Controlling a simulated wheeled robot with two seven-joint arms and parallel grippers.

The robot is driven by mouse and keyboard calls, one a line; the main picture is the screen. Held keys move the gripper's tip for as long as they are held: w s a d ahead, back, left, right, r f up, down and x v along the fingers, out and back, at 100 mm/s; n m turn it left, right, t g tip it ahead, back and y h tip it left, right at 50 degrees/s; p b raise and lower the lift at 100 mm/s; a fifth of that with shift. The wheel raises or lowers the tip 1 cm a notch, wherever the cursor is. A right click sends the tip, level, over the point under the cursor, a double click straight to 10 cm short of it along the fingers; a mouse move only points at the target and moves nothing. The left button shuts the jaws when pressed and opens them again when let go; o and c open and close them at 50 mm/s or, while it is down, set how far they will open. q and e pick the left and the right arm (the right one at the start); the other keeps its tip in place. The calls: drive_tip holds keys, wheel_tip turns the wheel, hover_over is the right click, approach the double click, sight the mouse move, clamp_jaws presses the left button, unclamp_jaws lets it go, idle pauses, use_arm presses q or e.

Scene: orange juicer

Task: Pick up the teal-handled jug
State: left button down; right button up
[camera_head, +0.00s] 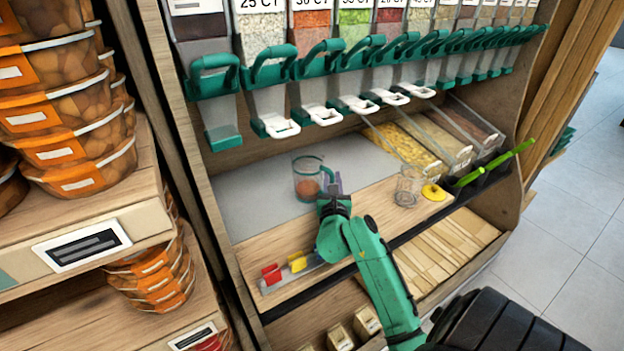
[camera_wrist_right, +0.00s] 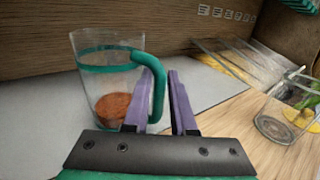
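The teal-handled jug (camera_head: 307,186) is a clear, upright cup with a teal band and handle and some orange-brown contents at the bottom. It stands on the grey counter and shows large in the right wrist view (camera_wrist_right: 108,82). My right gripper (camera_head: 333,184) is at the jug's handle side. In the right wrist view its lavender fingers (camera_wrist_right: 160,100) stand apart, with the teal handle between them. A narrow gap shows beside the handle, and firm contact cannot be made out. My left gripper is not in view.
A clear glass (camera_head: 408,187) stands on the wooden ledge to the right, beside a yellow disc (camera_head: 433,193). Red and yellow clips (camera_head: 284,268) lie at left. Dispensers with teal handles (camera_head: 320,62) hang above. Clear bins (camera_head: 411,148) stand at the back right. Grey counter is bare left of the jug.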

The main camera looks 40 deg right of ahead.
drive_tip(key=x, duration=0.3)
drive_tip(key=shift+w+f, duration=0.1)
drive_tip(key=shift+w, duration=0.05)
clamp_jaws()
idle(1.1)
